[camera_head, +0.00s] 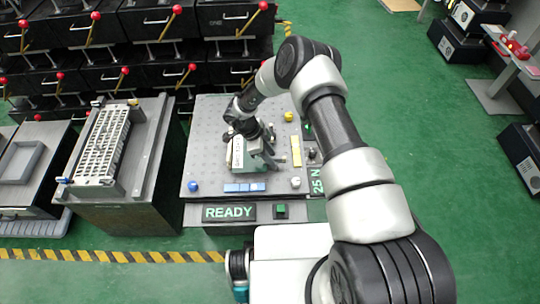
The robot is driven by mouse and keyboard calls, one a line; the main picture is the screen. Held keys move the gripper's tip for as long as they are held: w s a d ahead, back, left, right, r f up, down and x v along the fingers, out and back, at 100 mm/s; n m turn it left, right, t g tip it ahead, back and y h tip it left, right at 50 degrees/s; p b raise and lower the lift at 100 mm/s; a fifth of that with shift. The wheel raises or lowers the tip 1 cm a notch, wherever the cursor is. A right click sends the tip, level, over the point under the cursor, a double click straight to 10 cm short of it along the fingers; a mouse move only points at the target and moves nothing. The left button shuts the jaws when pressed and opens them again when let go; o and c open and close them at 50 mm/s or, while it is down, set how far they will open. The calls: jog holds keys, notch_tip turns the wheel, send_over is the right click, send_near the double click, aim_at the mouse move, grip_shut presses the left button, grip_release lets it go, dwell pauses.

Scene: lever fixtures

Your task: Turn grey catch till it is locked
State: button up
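A grey perforated work plate (207,140) lies on a bench in the middle of the camera_head view. My arm reaches over it from the right, and my gripper (262,155) is low over the plate's middle. A pale block with green parts (238,153) is right beside the gripper. The grey catch cannot be clearly told apart from the dark and grey parts around the gripper. The fingertips are small and partly hidden, so I cannot tell whether they touch or hold anything.
On the plate are blue blocks (244,187), a yellow bar (296,151), a blue knob (193,186), a white knob (295,182) and a yellow knob (289,116). A READY sign (229,212) is on the front. A bench with a white rack (102,145) stands left.

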jog(key=shift+r, duration=0.1)
jog(key=p+v, duration=0.3)
jog(key=v, duration=1.4)
jog(key=shift+a, duration=0.15)
